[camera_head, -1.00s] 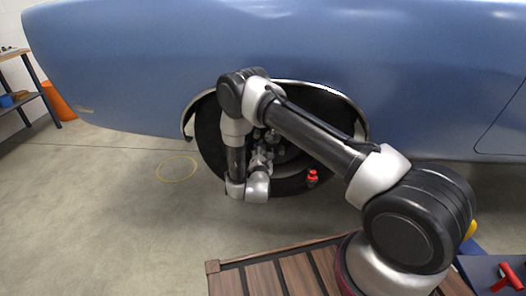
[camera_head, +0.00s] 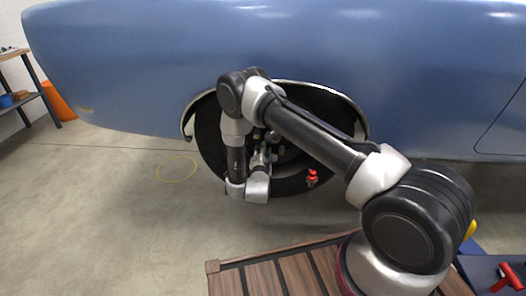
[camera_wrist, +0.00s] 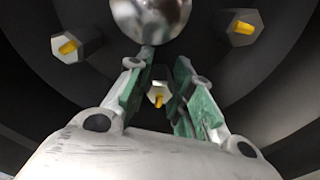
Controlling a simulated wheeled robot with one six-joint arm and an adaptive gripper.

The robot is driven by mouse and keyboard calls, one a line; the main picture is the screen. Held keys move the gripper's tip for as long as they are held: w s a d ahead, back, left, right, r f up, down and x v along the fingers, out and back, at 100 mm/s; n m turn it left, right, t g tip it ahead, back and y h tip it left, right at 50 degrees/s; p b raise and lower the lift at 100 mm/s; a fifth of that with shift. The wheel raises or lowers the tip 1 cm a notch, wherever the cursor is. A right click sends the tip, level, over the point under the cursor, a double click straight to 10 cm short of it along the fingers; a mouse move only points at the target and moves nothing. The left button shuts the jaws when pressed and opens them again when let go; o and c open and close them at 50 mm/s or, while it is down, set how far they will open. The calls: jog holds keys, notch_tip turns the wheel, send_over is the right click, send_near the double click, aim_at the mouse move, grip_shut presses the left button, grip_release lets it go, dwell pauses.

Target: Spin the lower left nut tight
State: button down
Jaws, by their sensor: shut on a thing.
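In the wrist view, a pale hex nut (camera_wrist: 158,95) with a yellow stud end in its middle sits between the green-padded fingers of my gripper (camera_wrist: 164,82). The fingers are shut on this nut from both sides. Two more nuts with yellow stud ends show, one at upper left (camera_wrist: 68,47) and one at upper right (camera_wrist: 241,28), both apart from the fingers. In the head view, my gripper (camera_head: 264,152) reaches into the dark wheel opening, and my arm hides much of the hub and the held nut.
A shiny round hub centre (camera_wrist: 150,16) stands just beyond the fingertips. The blue car body (camera_head: 150,70) overhangs the wheel opening. A small red object (camera_head: 312,178) shows low at the opening's right. Floor to the left, with a yellow ring (camera_head: 177,169), is clear.

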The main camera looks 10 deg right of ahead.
jog(key=m, duration=0.4)
jog(key=shift+f+m, duration=0.1)
jog(key=shift+m, duration=0.2)
jog(key=m, duration=0.3)
jog(key=shift+m, duration=0.3)
jog(key=m, duration=0.8)
jog(key=shift+f, duration=0.1)
jog(key=m, duration=0.4)
jog(key=shift+m, duration=0.3)
jog(key=m, duration=0.3)
jog(key=shift+m, duration=0.4)
jog(key=m, duration=0.4)
jog(key=shift+m, duration=2.2)
